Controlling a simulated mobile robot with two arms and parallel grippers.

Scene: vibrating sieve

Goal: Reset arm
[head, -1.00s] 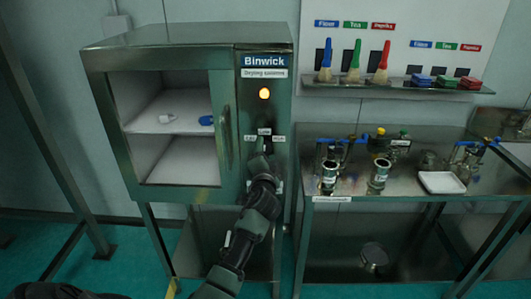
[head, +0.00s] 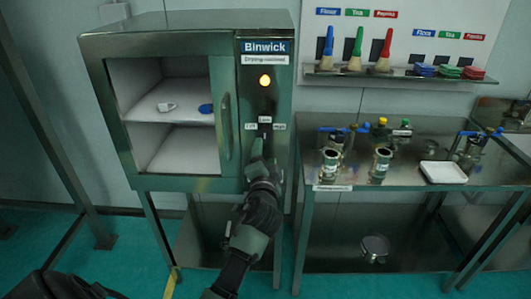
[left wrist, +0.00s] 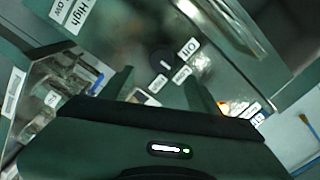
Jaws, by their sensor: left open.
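The Binwick drying cabinet (head: 163,45) stands at left with a lit orange lamp (head: 265,81) on its control panel. My left gripper (head: 258,158) is in front of the lower panel, below the Low and High labels. It is open and empty. In the left wrist view, the open fingers (left wrist: 162,92) point toward the panel, and a round dark knob (left wrist: 162,60) shows just beyond them, with no contact visible. My right gripper is in neither current view.
A steel table (head: 412,130) at right holds metal cups (head: 380,163), valves and a white tray (head: 443,172). Brushes (head: 355,50) and coloured blocks (head: 449,71) sit on a wall shelf (head: 345,76). A white item and a blue item (head: 206,108) lie inside the cabinet.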

